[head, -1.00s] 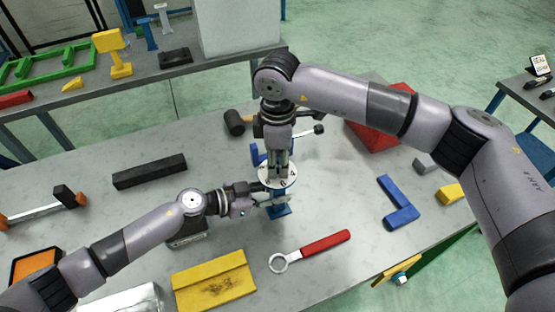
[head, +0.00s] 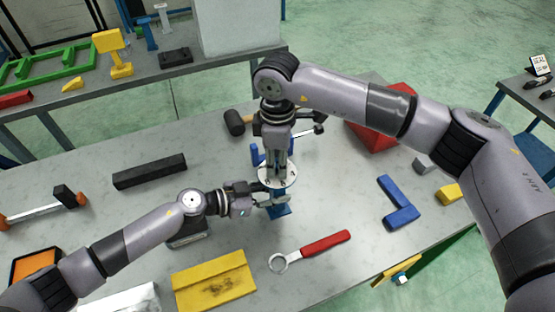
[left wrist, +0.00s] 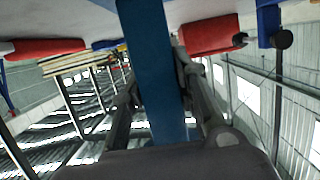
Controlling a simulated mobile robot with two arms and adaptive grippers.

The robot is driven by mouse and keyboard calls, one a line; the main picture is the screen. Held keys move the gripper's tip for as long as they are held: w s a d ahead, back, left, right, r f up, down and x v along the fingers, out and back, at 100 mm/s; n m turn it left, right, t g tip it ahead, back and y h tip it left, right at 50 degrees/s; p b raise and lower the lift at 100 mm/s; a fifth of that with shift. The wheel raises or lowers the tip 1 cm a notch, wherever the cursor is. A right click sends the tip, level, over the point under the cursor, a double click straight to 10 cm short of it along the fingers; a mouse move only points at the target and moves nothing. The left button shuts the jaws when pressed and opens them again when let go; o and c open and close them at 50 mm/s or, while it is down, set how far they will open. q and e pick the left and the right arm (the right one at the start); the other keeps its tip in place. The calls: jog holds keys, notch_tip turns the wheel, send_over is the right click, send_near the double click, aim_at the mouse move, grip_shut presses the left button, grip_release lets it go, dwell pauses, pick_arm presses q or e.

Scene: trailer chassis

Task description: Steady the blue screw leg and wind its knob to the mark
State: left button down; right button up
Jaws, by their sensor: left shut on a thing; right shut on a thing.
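The blue screw leg (head: 280,210) stands upright on the grey table, with a round white marked dial (head: 286,179) around its upper part. My left gripper (head: 268,199) comes in from the left and is shut on the leg below the dial. In the left wrist view the blue leg (left wrist: 152,70) runs between the two dark fingers. My right gripper (head: 277,165) points down from above and is shut on the knob at the top of the leg. The fingers hide most of the knob, and I cannot read the mark.
A red-handled ring wrench (head: 325,243) lies in front of the leg, with a yellow plate (head: 213,282) to its left. A blue angle piece (head: 398,205) lies to the right. A mallet (head: 235,122) and a red block (head: 375,134) lie behind. A black bar (head: 150,171) lies left.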

jog(key=shift+f, duration=0.1)
dwell(0.7)
jog(key=o, duration=1.2)
jog(key=shift+c, duration=0.2)
jog(key=shift+r, duration=0.2)
notch_tip(320, 180, up, 12)
jog(key=shift+f, duration=0.15)
